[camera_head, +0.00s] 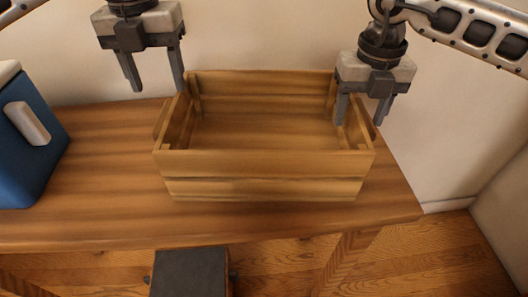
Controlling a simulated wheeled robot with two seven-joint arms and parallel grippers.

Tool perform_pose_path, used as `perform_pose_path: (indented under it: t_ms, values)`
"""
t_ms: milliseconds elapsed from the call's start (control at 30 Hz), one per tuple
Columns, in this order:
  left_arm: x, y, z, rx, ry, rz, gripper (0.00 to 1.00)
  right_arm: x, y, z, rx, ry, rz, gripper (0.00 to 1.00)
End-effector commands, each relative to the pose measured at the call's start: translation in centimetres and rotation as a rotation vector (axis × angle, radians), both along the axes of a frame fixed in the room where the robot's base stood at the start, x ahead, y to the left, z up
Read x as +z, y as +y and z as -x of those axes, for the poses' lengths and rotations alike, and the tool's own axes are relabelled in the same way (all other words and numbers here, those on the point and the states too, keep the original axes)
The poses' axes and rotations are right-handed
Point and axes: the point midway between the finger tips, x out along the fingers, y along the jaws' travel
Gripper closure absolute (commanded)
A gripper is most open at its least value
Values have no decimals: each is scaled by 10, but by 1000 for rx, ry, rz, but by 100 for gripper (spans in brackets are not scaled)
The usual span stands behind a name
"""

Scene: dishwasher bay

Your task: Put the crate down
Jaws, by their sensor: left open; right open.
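The wooden crate (265,165) is open-topped and empty, and looks level on the wooden table (95,185). My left gripper (158,88) is open above the crate's left back corner, with its right finger close to the left wall. My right gripper (362,118) is open at the crate's right wall, its fingers seeming to be on either side of the wall top. I cannot tell whether either gripper touches the crate. Part of the right wall is hidden by the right gripper.
A blue box with a white handle (28,140) stands at the table's left end. The table between it and the crate is clear. A dark-topped object (190,272) is on the floor in front of the table. A pale wall (260,40) is behind.

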Motion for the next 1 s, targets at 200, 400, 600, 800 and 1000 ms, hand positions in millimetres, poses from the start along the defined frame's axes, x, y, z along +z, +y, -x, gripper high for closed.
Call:
perform_pose_path:
  t_ms: [200, 400, 600, 800, 1000]
  values:
    - [33, 0, 0, 0, -1, 0, 44, 0, 0, 0, 0, 0, 0, 44]
    - [40, 0, 0, -1, 2, 0, 44, 10, 0, 0, 0, -2, 0, 44]
    - [40, 0, 0, -1, 2, 0, 44, 48, 1, -1, 0, -5, -2, 44]
    - [40, 0, 0, 0, 1, 0, 44, 89, 1, -1, 0, -4, -1, 44]
    - [39, 0, 0, 0, 1, 0, 44, 115, 0, 0, 0, -2, 0, 44]
